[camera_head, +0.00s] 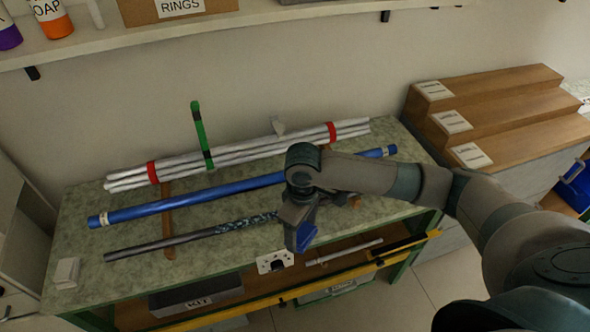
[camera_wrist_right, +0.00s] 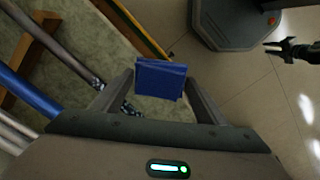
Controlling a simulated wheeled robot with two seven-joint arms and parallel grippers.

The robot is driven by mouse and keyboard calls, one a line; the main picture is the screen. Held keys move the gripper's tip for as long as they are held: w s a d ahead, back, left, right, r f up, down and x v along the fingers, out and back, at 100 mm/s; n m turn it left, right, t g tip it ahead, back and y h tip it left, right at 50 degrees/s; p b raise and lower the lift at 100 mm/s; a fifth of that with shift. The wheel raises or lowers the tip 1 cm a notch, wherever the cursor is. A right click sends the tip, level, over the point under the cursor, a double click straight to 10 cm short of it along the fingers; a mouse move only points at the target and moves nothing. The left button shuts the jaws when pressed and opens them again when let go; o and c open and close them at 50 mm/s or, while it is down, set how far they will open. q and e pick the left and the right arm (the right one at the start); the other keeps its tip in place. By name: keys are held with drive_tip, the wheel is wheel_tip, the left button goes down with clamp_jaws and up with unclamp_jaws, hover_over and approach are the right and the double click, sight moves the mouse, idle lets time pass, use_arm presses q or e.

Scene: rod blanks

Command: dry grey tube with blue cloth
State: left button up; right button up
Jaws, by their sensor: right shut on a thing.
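The grey tube (camera_head: 165,243) lies on the bench top, nearest the front edge. Its right stretch carries a speckled, wet-looking patch (camera_head: 245,223); the far right end is hidden behind my right gripper. In the right wrist view the grey tube (camera_wrist_right: 52,42) runs at the upper left, with speckles near the left finger. My right gripper (camera_head: 301,229) is shut on the folded blue cloth (camera_head: 305,237), over the bench's front edge. The cloth (camera_wrist_right: 160,79) sits between the fingertips, apart from the visible tube.
A blue tube (camera_head: 150,208) and a bundle of white tubes (camera_head: 240,153) lie behind, on wooden supports (camera_head: 168,222). A green upright post (camera_head: 201,135) stands by the bundle. Wooden steps (camera_head: 500,105) are at right. A shelf below holds a KIT box (camera_head: 195,297).

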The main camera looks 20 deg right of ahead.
drive_tip(key=w+d+r+n+p, duration=0.2)
drive_tip(key=w+r+n+p, duration=0.4)
drive_tip(key=w+n+p, duration=0.2)
drive_tip(key=w+n, duration=0.2)
drive_tip(key=n, duration=0.1)
drive_tip(key=shift+w+d+r, duration=0.3)
drive_tip(key=shift+w+d, duration=0.05)
drive_tip(key=shift+d, duration=0.05)
drive_tip(key=shift+f, duration=0.15)
